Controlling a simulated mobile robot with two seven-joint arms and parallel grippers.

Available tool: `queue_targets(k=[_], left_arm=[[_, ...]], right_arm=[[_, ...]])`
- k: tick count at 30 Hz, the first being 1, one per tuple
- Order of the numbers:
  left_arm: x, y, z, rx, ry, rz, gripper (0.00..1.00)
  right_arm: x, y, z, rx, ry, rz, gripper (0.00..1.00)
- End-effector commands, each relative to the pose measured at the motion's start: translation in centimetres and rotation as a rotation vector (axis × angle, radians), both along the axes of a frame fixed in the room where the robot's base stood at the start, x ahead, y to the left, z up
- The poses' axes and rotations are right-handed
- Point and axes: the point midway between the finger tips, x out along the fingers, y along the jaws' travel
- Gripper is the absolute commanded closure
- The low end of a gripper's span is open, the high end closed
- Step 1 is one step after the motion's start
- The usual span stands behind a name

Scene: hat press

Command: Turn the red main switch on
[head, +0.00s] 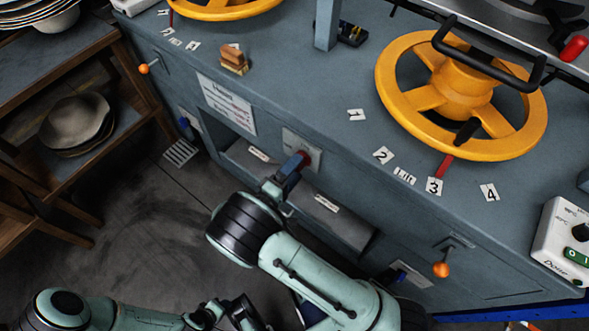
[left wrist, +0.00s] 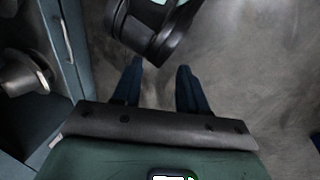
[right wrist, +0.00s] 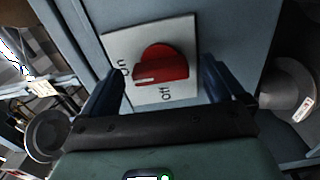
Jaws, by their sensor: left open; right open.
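The red main switch (right wrist: 165,64) is a round knob with a raised bar, on a pale plate (right wrist: 125,42) lettered "on" and "off". In the right wrist view the bar lies roughly level, its left end with a white mark close to the "on" lettering; "off" is below it. My right gripper (right wrist: 160,84) is open, its blue fingers on either side of the knob; I cannot tell whether they touch it. In the head view the switch (head: 303,159) is partly hidden by this gripper (head: 284,177). My left gripper (left wrist: 160,82) is open and empty above the floor.
The switch is on the front of a grey-blue bench (head: 300,85) between open recesses. Yellow handwheels (head: 400,95) and a control box (head: 563,240) sit on top. Orange-knobbed levers (head: 441,269) jut from the front.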

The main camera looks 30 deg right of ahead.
Motion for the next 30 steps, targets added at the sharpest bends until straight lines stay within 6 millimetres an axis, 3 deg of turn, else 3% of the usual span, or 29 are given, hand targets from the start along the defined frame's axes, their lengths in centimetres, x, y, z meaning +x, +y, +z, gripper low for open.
queue_targets(k=[12,18,30], left_arm=[[-1.1,-0.5,0.8,-0.014,0.028,-0.012,0.57],[-1.3,-0.6,1.0,-0.016,0.034,-0.014,0.57],[-1.4,-0.7,1.0,-0.017,0.036,-0.016,0.57]], right_arm=[[-3.2,8.1,0.1,0.001,-0.002,0.007,0.04],[-4.4,10.9,0.0,0.001,-0.001,0.005,0.04],[-4.9,11.9,0.0,0.001,0.000,0.002,0.04]])
